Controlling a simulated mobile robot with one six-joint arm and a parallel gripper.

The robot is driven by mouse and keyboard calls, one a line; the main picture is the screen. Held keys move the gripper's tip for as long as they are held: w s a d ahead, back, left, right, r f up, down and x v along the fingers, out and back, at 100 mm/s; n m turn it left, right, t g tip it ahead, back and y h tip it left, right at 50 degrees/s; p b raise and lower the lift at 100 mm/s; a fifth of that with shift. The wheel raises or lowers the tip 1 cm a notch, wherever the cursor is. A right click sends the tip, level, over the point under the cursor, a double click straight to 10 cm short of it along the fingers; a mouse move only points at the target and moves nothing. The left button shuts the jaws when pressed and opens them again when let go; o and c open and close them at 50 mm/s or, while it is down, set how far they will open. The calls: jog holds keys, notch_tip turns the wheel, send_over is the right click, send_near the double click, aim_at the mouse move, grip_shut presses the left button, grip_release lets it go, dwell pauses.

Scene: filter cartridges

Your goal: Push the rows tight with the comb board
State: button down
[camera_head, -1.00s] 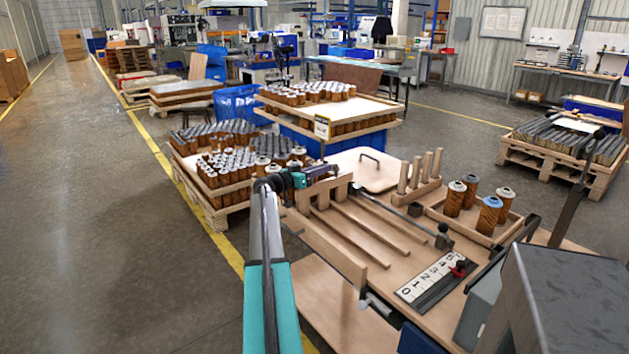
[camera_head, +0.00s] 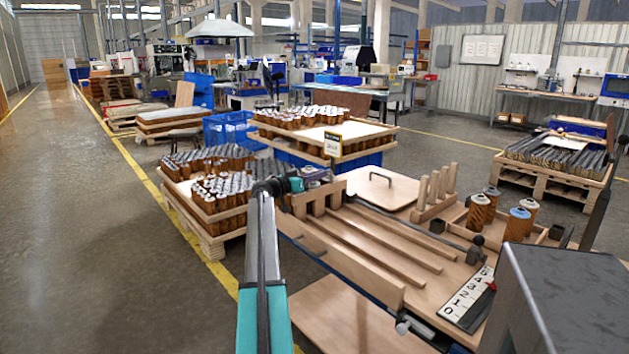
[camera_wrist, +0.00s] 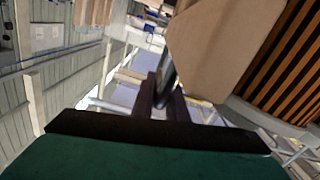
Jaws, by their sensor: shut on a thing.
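My gripper (camera_head: 316,177) is at the far left end of the bench, shut on a dark handle-like part. A notched wooden board (camera_head: 318,197), which looks like the comb board, stands just below it at the end of the wooden rails (camera_head: 378,233). I cannot tell whether the board is held clear or touching the rails. In the wrist view the dark fingers (camera_wrist: 163,100) close around a thin dark piece, beside a pale board with cut corners (camera_wrist: 222,45). No cartridges show between the rails. Several cartridges (camera_head: 520,222) stand in a tray at the bench's right.
Crates of packed cartridges (camera_head: 218,200) stand on a pallet behind my gripper, with another stack (camera_head: 318,115) beyond. A flat lid with a handle (camera_head: 392,192), wooden pegs (camera_head: 433,187) and a number strip (camera_head: 465,298) are on the bench. Floor at left is clear.

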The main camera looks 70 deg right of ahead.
jog(key=shift+w+r, duration=0.1)
jog(key=shift+w, duration=0.05)
jog(key=c, duration=1.8)
grip_release()
jog(key=shift+c, duration=0.2)
jog(key=shift+a, duration=0.15)
jog(key=v, duration=1.3)
jog(key=shift+w+a, duration=0.15)
jog(key=shift+a, duration=0.1)
